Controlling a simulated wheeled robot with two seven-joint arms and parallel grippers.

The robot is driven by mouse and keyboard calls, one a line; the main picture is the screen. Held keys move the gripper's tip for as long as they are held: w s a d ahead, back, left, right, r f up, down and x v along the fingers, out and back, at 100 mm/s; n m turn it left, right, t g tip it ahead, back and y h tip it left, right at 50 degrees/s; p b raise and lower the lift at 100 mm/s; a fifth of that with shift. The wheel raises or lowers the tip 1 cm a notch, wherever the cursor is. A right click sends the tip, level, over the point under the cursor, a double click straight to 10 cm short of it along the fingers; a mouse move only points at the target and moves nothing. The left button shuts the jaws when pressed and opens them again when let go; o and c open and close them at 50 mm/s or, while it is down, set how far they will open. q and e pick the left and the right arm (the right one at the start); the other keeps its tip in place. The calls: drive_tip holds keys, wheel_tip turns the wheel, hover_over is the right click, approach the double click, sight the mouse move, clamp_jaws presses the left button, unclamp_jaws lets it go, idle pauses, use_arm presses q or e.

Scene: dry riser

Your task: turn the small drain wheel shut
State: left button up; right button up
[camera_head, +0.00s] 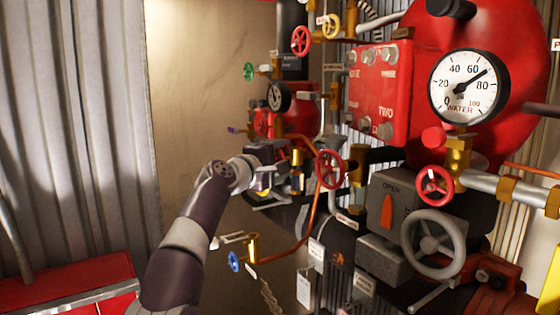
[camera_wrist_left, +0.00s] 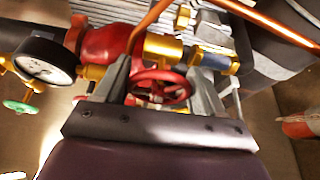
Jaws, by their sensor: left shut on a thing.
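A small red handwheel (camera_wrist_left: 160,86) on a brass valve body (camera_wrist_left: 163,48) sits between my left gripper's fingers in the left wrist view. My left gripper (camera_wrist_left: 158,80) is shut on this wheel, with one grey finger on each side of its rim. In the head view the left gripper (camera_head: 284,162) is at the pipework in the middle, and its wrist hides much of what it holds. A red handwheel (camera_head: 330,168) shows just right of the gripper; I cannot tell if it is the held one. My right gripper is not in view.
A copper pipe (camera_head: 312,215) runs down beside the gripper. A black gauge (camera_head: 278,96) and green wheel (camera_head: 249,71) are above it, a blue wheel (camera_head: 235,261) below. A grey box with a large handwheel (camera_head: 432,244) stands right. Free room lies left, before the beige wall.

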use_arm(q)
drive_tip(key=o, duration=0.7)
drive_tip(key=shift+f, duration=0.2)
drive_tip(key=shift+c, duration=0.2)
drive_tip(key=shift+s+r, duration=0.1)
drive_tip(key=b+v, duration=1)
drive_tip(key=v, duration=0.2)
drive_tip(key=shift+s+a, duration=0.2)
drive_tip(key=shift+s, duration=0.05)
drive_tip(key=shift+r, duration=0.15)
